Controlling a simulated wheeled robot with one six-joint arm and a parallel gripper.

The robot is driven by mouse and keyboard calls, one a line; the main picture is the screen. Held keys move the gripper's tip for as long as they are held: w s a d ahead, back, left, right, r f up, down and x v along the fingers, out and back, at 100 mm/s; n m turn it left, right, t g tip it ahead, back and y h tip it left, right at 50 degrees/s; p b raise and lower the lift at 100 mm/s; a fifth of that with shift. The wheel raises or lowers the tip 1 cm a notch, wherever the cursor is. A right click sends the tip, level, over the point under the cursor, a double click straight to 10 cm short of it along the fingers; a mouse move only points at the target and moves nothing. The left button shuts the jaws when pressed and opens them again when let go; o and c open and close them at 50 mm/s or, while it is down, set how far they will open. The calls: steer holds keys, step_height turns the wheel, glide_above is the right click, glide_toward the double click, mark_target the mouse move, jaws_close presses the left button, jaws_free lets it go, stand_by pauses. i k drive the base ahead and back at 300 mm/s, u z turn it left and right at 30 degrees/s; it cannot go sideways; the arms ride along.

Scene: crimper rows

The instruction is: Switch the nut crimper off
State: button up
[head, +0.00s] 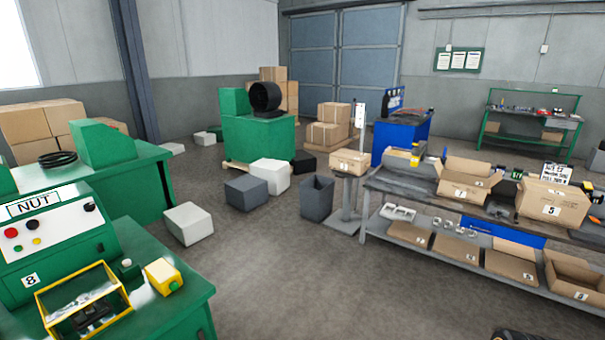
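The nut crimper (20,270) is a green machine at the left edge of the head view, marked with a "NUT" sign (34,204). The knob's setting is too small to read. A yellow-framed guard (125,292) and a yellow box (162,274) are on the green bench in front of the panel. A plate reads "8".
Open grey floor (280,270) lies right of the crimper. Grey and white blocks (188,223) and a grey bin (316,198) stand beyond. A long workbench (400,187) with cardboard boxes runs along the right. Another green bench (140,165) stands behind the crimper.

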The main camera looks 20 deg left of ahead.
mark_target(89, 207)
steer(key=u, duration=0.35)
steer(key=i, duration=1.5)
steer(key=u, duration=1.6)
steer(key=i, duration=1)
steer(key=u, duration=1.45)
steer(key=i, duration=0.45)
steer(key=u, duration=0.2)
